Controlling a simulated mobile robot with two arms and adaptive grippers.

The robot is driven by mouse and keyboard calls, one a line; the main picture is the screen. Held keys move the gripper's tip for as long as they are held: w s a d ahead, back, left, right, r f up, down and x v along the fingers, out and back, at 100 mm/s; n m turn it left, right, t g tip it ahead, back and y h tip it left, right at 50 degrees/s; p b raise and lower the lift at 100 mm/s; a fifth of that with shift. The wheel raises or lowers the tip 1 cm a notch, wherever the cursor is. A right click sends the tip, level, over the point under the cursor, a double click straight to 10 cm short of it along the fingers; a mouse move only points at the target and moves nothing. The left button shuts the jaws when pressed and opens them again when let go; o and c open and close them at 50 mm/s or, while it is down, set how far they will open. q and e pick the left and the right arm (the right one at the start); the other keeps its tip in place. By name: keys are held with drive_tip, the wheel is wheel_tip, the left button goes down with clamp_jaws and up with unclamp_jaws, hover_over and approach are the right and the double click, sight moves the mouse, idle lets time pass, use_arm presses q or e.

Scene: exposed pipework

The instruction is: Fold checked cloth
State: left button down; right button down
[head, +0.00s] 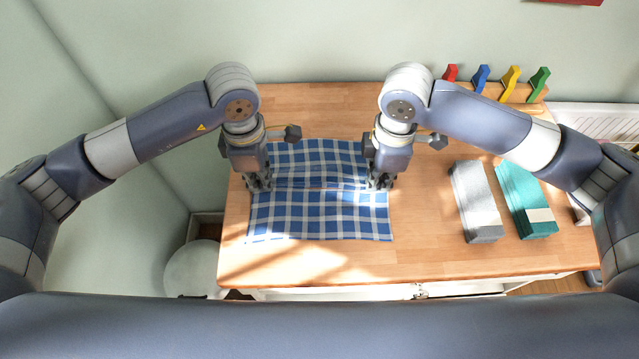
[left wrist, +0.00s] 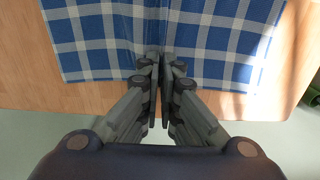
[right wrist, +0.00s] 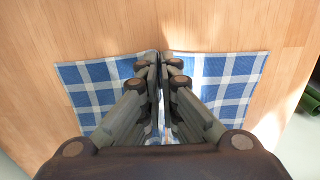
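The blue-and-white checked cloth (head: 320,215) lies on the wooden table, with a raised crease running across its middle between my grippers. My left gripper (head: 260,186) is at the cloth's left edge, its fingers closed together on the crease. The left wrist view shows the cloth (left wrist: 215,40) on both sides of the fingertips (left wrist: 163,58). My right gripper (head: 381,184) is at the right edge, also closed on the crease. The right wrist view shows the cloth (right wrist: 215,80) on both sides of its fingertips (right wrist: 160,58). The fingers hide the pinched parts.
A grey folded cloth stack (head: 476,200) and a teal one (head: 522,195) lie on the table's right side. Several coloured pegs (head: 511,80) stand on a wooden rack at the back right. The table's front strip (head: 400,262) is clear.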

use_arm(q)
drive_tip(key=shift+a, duration=0.1)
